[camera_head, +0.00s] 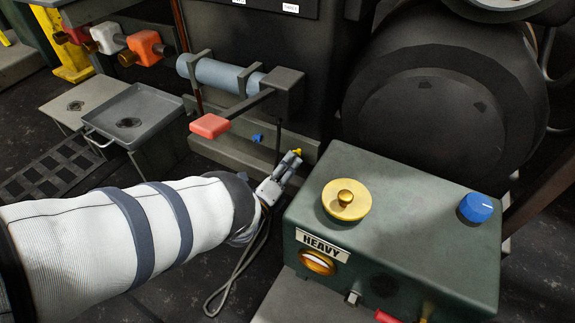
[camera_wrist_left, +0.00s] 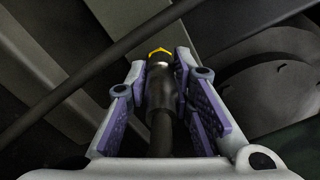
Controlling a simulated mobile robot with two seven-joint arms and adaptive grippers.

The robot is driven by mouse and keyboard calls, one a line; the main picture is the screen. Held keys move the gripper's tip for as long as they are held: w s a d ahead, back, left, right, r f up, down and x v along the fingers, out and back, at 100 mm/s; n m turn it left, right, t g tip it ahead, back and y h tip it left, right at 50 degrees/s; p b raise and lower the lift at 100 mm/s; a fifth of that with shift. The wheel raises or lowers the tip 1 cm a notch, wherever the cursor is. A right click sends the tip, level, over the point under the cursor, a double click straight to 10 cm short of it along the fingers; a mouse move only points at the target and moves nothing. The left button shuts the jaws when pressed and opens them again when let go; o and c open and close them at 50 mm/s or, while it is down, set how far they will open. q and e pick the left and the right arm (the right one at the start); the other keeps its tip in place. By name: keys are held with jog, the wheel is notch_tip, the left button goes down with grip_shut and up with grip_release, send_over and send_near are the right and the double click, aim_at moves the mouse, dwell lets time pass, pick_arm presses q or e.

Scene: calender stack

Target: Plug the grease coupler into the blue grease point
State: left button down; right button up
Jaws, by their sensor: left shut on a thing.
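My left gripper (camera_head: 287,168) reaches in from the left, low beside the machine base, left of the green box. In the left wrist view its purple-padded fingers (camera_wrist_left: 162,95) are shut around the dark cylindrical grease coupler (camera_wrist_left: 161,84), with a yellow piece (camera_wrist_left: 158,53) at its far end. That yellow piece (camera_head: 297,151) also shows just past the fingertips in the head view. A small blue fitting (camera_head: 257,138), likely the blue grease point, sits on the machine base, up and left of the gripper and apart from it. The wrist view does not show it. My right gripper is not in view.
The green box (camera_head: 400,205) marked HEAVY, with a yellow knob and blue dial, stands close on the right. A red-ended lever (camera_head: 210,125) juts out above left. A grey hose (camera_head: 235,275) hangs by the gripper. Large dark rolls (camera_head: 440,100) stand behind. Grey trays (camera_head: 135,112) lie left.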

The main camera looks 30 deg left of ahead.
aim_at(280, 177)
pick_arm(q)
jog(key=shift+s+p, duration=0.75)
jog(key=shift+s, duration=0.1)
jog(key=shift+s+d+p, duration=0.1)
jog(key=shift+s+p, duration=0.4)
jog(key=shift+s, duration=0.4)
